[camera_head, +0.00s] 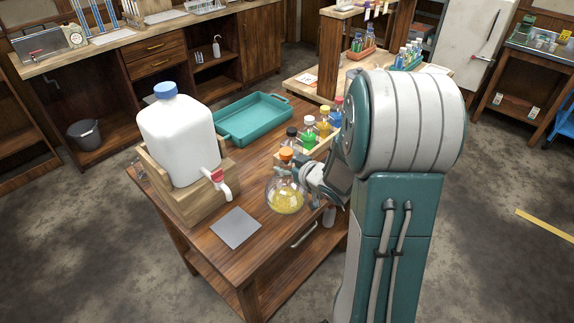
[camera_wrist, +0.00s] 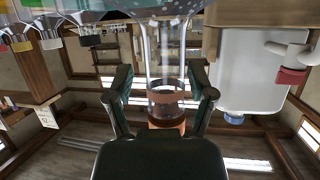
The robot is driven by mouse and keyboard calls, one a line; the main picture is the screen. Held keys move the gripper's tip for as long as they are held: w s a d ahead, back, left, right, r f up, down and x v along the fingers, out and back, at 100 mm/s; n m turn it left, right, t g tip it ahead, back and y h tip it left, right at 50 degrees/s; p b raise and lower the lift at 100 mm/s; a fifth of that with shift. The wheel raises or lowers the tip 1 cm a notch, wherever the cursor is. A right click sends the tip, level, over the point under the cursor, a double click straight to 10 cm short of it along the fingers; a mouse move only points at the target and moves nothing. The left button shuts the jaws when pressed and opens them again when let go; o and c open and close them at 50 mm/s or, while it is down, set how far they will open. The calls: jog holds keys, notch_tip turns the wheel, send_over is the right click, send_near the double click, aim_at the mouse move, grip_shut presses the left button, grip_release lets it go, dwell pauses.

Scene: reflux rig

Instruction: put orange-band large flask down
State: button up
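The orange-band large flask (camera_head: 287,199) is round clear glass with yellow contents and an orange top. In the head view it appears upright on the wooden table, between the grey pad and the bottle rack; any small gap beneath it cannot be told. My gripper (camera_head: 303,172) reaches its neck from the right. The wrist view is upside down. There, the flask's neck (camera_wrist: 165,60) with its orange band stands between the two fingers of my gripper (camera_wrist: 162,78). The fingers are apart, with visible gaps beside the neck, so it looks open around it.
A white carboy (camera_head: 180,140) with a red-handled tap sits on a wooden stand to the left. A grey pad (camera_head: 236,228) lies in front. A teal tray (camera_head: 254,119) and a rack of coloured bottles (camera_head: 309,137) are behind. The table's right edge is close to the flask.

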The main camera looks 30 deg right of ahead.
jog(key=shift+a, duration=0.2)
jog(key=shift+s+r, duration=0.2)
jog(key=v, duration=1.1)
notch_tip(320, 180, up, 8)
jog(key=s+a+m+g+h, duration=0.2)
jog(key=g+h, duration=0.1)
jog(key=h, duration=0.4)
jog(key=s+a+r+g+y, duration=0.1)
jog(key=s+a+g+y, duration=0.3)
jog(key=s+a, duration=0.9)
jog(key=shift+a+g+y, duration=0.3)
jog(key=shift+a+g, duration=0.1)
jog(key=shift+a, duration=0.3)
jog(key=shift+s+r, duration=0.1)
jog(key=shift+r, duration=0.05)
dwell(0.9)
